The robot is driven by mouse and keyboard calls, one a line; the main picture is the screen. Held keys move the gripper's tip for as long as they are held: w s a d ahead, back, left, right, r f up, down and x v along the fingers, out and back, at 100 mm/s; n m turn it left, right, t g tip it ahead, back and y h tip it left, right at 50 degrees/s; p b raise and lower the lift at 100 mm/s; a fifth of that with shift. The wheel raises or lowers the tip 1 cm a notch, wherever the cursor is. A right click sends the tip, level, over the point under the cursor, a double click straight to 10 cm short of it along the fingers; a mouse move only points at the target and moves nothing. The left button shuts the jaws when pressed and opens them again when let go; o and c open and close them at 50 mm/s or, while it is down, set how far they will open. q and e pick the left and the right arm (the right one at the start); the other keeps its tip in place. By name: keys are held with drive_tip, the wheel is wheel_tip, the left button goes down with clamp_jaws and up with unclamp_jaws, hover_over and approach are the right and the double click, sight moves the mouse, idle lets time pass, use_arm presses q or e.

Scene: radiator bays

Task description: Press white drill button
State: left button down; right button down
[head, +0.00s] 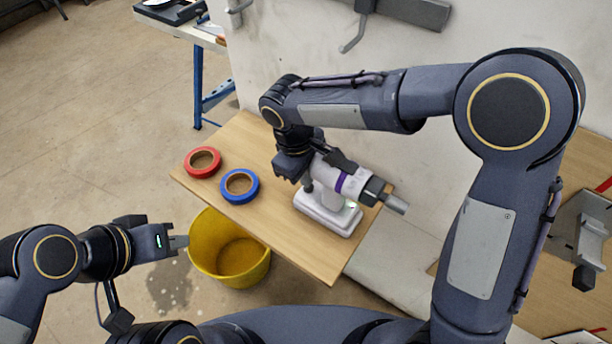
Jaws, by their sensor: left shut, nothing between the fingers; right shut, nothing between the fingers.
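A white drill (322,213) with a purple band and a grey chuck stands upright on its base on the wooden board, its nose pointing right. My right gripper (305,184) is at the drill's left side, by the rear of its body and handle. Its fingertips are largely hidden, and I cannot tell whether they touch the drill. The drill's button is not visible, as the gripper and drill body cover that side. My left gripper (183,241) is shut and empty, at the left rim of the yellow bucket, away from the drill.
A red tape roll (188,170) and a blue tape roll (228,192) lie on the wooden board (300,256), left of the drill. The yellow bucket (204,261) stands on the floor in front. A pale wall with hooks (352,40) rises behind. A blue-legged bench (198,90) stands back left.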

drive_tip(key=shift+d+f, duration=0.1)
drive_tip(key=shift+f, duration=0.35)
